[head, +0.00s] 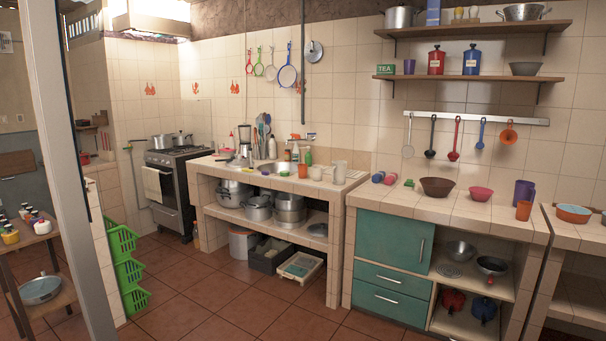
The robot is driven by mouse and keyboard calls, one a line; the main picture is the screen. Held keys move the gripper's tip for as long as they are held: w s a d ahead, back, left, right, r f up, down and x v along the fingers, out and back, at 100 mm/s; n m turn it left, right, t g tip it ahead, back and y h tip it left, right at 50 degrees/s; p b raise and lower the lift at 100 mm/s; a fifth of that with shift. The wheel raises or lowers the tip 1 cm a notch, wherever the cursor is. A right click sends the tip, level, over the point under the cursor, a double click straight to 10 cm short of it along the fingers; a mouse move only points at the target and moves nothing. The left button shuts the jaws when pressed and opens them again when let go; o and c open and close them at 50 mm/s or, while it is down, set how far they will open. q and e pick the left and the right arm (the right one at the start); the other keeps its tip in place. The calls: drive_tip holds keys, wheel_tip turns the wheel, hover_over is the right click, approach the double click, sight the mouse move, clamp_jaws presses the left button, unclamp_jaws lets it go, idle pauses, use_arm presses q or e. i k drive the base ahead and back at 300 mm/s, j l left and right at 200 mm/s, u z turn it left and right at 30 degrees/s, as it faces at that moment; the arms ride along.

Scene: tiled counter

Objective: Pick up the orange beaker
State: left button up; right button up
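An orange beaker (523,210) stands upright near the right end of the right-hand tiled counter (455,211). A taller purple beaker (524,188) stands just behind it; from here I cannot tell whether they touch. A smaller orange cup (302,171) stands on the sink counter, farther left. Neither of my grippers is in view.
Left of the orange beaker stand a pink bowl (480,194) and a brown bowl (437,187). A pan (573,213) sits on a separate counter to the right. Brown floor tiles (240,305) are clear in front. A pale post (62,150) rises at the left.

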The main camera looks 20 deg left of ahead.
sight(302, 168)
drive_tip(key=i+j, duration=0.35)
drive_tip(key=i+j+u, duration=0.15)
drive_tip(key=i+j, duration=0.25)
drive_tip(key=i, duration=0.15)
drive_tip(key=i+j, duration=0.3)
drive_tip(key=i, duration=0.15)
drive_tip(key=i+j+u, duration=0.15)
drive_tip(key=i+j, duration=0.45)
drive_tip(key=i, duration=0.3)
drive_tip(key=i+j+u, duration=0.15)
drive_tip(key=i, duration=0.35)
drive_tip(key=i+j, duration=0.3)
drive_tip(key=i, duration=0.15)
drive_tip(key=i+j+u, duration=0.15)
drive_tip(key=i, duration=0.35)
drive_tip(key=i+j, duration=0.25)
drive_tip(key=i+j+z, duration=0.15)
drive_tip(key=j, duration=0.3)
drive_tip(key=i+j, duration=0.3)
